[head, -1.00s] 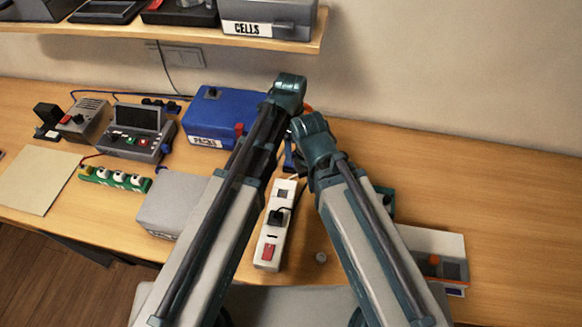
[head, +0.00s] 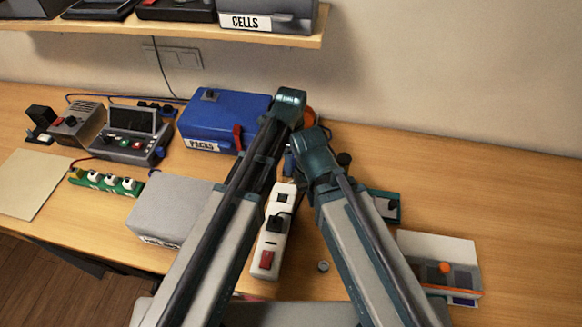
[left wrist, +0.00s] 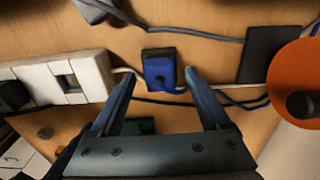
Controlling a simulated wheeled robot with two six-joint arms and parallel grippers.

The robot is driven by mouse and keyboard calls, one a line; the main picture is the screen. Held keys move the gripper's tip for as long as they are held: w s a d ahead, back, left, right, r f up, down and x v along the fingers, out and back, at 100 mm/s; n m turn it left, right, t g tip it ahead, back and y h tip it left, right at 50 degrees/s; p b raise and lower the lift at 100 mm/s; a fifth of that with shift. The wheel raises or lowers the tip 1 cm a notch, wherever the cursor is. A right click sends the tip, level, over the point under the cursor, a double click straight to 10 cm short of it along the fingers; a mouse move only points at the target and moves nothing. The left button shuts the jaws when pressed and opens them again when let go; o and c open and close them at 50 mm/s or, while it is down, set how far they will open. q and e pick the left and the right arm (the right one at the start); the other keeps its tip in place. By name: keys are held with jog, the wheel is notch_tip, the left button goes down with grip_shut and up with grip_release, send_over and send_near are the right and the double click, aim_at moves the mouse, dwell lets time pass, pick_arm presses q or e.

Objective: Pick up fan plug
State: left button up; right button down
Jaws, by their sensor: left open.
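A small blue plug with a dark top (left wrist: 161,70) lies on the table in the left wrist view. A cable runs from it. I cannot tell for certain that it is the fan plug. My left gripper (left wrist: 162,76) is open, with one finger on each side of the blue plug and the plug near the fingertips; I see no contact. A white power strip (left wrist: 92,74) is left of it; in the head view the strip (head: 268,243) carries a black plug (head: 277,222). My arms hide the left fingers in the head view. My right gripper's fingers do not show.
An orange round object (left wrist: 300,78) and a dark block (left wrist: 268,54) stand right of the plug. Grey and dark cables cross nearby. A blue case (head: 225,118), a grey box (head: 175,208) and a green strip (head: 105,182) are at left. The far right tabletop is clear.

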pick_arm(q)
grip_shut()
jog(key=shift+r, duration=0.1)
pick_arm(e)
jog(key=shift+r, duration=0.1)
